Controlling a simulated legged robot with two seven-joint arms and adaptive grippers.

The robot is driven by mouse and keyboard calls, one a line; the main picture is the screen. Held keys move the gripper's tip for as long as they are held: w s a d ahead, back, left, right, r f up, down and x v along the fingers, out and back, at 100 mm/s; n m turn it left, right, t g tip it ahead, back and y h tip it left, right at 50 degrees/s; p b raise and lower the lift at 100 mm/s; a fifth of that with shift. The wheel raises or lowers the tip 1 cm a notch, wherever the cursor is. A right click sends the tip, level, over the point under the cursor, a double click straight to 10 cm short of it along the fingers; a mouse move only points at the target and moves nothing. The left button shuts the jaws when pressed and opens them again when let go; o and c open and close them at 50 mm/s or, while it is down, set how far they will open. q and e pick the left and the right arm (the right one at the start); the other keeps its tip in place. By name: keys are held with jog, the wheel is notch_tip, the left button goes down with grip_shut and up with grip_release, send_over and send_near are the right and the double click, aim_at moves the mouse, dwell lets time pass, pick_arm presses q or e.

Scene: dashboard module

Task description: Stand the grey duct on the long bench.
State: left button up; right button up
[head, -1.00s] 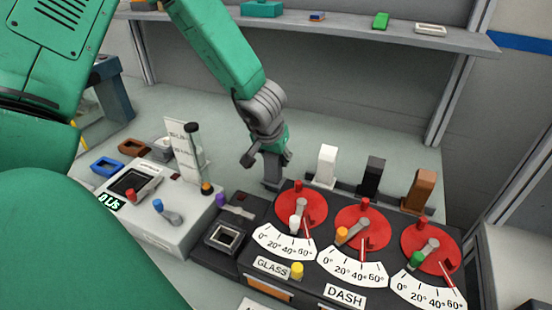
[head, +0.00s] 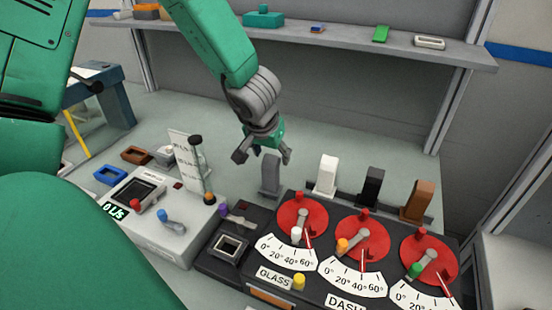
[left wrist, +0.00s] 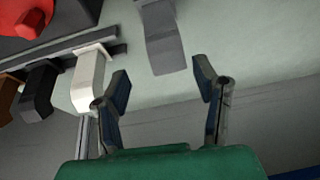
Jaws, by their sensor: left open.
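The grey duct (head: 270,174) stands upright at the left end of a row of ducts behind the dashboard module. It also shows in the left wrist view (left wrist: 164,42), beyond the fingertips and roughly midway between them. My left gripper (head: 262,157) is open and empty, just above and behind the duct's top, apart from it as far as I can tell. Its two spread fingers (left wrist: 163,85) show in the left wrist view. The bench (head: 150,107) is the grey-green surface under the module. My right gripper is not in view.
White (head: 326,175), black (head: 371,186) and brown (head: 417,200) ducts stand to the right of the grey one. The dashboard module (head: 330,285) has red dials in front. A control box (head: 165,232) stands at the left. A shelf (head: 340,38) runs behind; bench space beneath it is clear.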

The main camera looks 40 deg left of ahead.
pick_arm(q)
jog(key=shift+p+v, duration=0.85)
jog(key=shift+v, duration=1.65)
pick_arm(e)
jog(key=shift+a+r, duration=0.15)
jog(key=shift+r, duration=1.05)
